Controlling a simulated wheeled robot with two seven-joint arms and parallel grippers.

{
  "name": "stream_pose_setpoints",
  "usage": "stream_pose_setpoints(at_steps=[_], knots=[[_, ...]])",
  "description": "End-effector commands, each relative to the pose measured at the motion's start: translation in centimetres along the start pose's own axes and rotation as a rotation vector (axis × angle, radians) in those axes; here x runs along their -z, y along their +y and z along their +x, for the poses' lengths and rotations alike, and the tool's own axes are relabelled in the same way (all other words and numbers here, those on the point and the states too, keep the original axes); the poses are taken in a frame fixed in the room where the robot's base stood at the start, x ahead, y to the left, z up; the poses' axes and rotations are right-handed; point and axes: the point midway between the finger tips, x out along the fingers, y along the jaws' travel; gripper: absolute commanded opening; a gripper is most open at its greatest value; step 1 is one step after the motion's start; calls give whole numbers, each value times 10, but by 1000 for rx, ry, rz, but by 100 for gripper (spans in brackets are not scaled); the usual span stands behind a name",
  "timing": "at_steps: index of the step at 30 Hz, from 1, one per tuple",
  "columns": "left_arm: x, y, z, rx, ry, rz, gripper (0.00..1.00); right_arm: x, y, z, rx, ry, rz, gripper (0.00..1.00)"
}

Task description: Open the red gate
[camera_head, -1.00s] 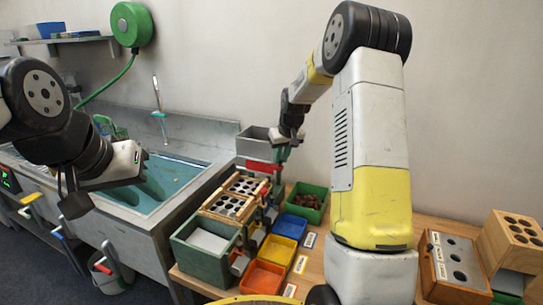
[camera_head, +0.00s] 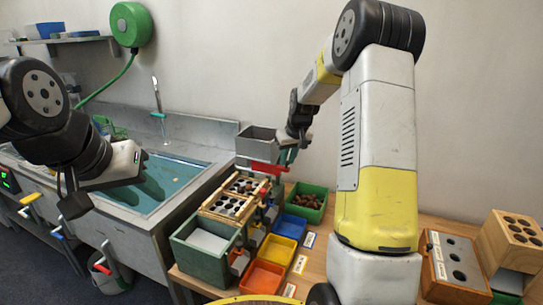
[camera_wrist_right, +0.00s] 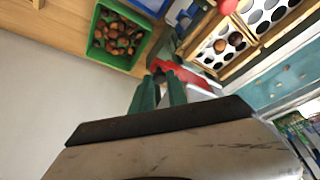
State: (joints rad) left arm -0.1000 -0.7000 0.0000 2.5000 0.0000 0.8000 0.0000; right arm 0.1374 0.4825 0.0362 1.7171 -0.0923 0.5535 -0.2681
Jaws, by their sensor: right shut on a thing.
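The red gate (camera_head: 268,168) is a flat red piece under the grey hopper (camera_head: 256,142) at the back of the wooden sorting tray. My right gripper (camera_head: 288,158) is at the gate's right end and shut on it. In the right wrist view my green fingers (camera_wrist_right: 167,90) meet at the red gate (camera_wrist_right: 188,73). The wooden tray (camera_head: 212,209) has rows of dark holes, and a few brown chestnuts (camera_wrist_right: 235,39) lie in its far section. My left gripper (camera_head: 105,187) hangs over the sink edge, away from the gate; its jaw opening is unclear.
A green bin (camera_head: 323,206) of chestnuts stands right of the tray, with blue (camera_head: 290,226), yellow (camera_head: 278,248) and orange (camera_head: 262,277) bins nearer. A green box (camera_head: 205,258) stands in front of the tray. The sink (camera_head: 170,185) is at left. Wooden holed blocks (camera_head: 455,262) stand far right.

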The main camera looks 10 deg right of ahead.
Motion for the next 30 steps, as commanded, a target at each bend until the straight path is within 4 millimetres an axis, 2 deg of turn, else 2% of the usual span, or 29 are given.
stream_pose_setpoints(at_steps=[1,4,13,14,17,26,30], knots=[[0,0,0,0,0,0,36,-7,8,-3,-2,-1,5,0],[0,0,0,0,0,0,36,-14,15,-6,-1,-1,4,0],[0,0,0,0,0,0,36,-15,16,-6,0,0,0,0],[0,0,0,0,0,0,36,-15,16,-6,0,0,0,23],[0,0,0,0,0,0,36,-15,15,-6,0,0,0,41],[0,0,0,0,0,0,36,-15,16,-7,-1,1,1,41],[0,0,0,0,0,0,36,-14,16,-19,-2,3,1,41]])
